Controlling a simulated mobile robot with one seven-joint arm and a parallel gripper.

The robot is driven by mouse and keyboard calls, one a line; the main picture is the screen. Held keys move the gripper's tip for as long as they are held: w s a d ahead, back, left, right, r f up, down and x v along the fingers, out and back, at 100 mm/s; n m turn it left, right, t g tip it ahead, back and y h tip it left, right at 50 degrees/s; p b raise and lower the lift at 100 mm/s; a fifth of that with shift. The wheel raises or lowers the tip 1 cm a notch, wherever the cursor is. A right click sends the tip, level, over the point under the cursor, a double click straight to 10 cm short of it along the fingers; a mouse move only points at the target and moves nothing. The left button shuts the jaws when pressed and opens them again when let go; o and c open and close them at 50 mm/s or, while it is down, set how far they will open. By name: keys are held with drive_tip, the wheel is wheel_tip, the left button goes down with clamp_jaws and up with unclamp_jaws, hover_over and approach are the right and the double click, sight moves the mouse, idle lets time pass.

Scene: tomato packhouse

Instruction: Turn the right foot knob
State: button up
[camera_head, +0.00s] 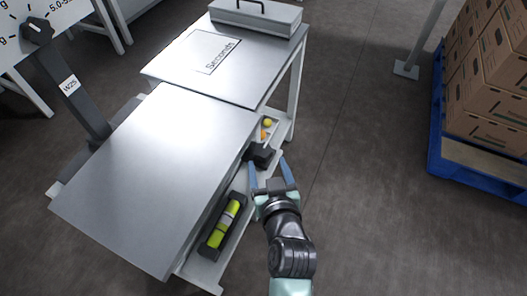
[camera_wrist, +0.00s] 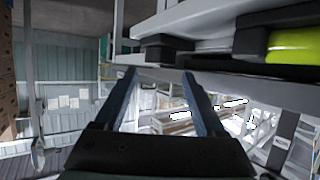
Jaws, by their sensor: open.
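My gripper (camera_head: 270,170) is open and empty beside the right edge of the metal scale platform (camera_head: 165,165), by a dark block (camera_head: 262,154) under that edge. In the wrist view the open fingers (camera_wrist: 158,73) point ahead, just below a dark block (camera_wrist: 168,50) under a light ledge. I cannot tell for sure that this block is the right foot knob. Parts under the platform are hidden.
A table marked "Seconds" (camera_head: 185,75) with a grey case (camera_head: 256,17) adjoins the platform. Small yellow and orange balls (camera_head: 266,123) lie on the shelf. Cartons (camera_head: 490,85) on a blue pallet (camera_head: 436,150) stand at right. The floor between is clear.

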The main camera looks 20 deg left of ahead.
sight(267, 152)
drive_tip(key=shift+b+x, duration=0.85)
drive_tip(key=shift+x, duration=2.55)
drive_tip(key=shift+r, duration=0.1)
drive_tip(key=shift+c, duration=0.2)
drive_tip(key=c, duration=1.1)
drive_tip(key=shift+o, duration=0.2)
drive_tip(key=shift+w+d+n+y+b, duration=0.1)
drive_tip(key=shift+n+y+b, duration=0.3)
drive_tip(key=shift+b, duration=0.3)
drive_tip(key=shift+g+b, duration=0.3)
drive_tip(key=shift+b, duration=0.05)
drive_tip(key=n+y+b, duration=0.1)
drive_tip(key=n+g+y+b, duration=0.1)
drive_tip(key=shift+w+d+n+g, duration=0.15)
drive_tip(key=shift+n+g, duration=0.15)
drive_tip(key=n+g+y+b, duration=0.3)
drive_tip(key=n+g+b, duration=0.1)
drive_tip(key=n+g, duration=0.1)
drive_tip(key=shift+g, duration=0.3)
drive_tip(key=shift+n+g, duration=0.3)
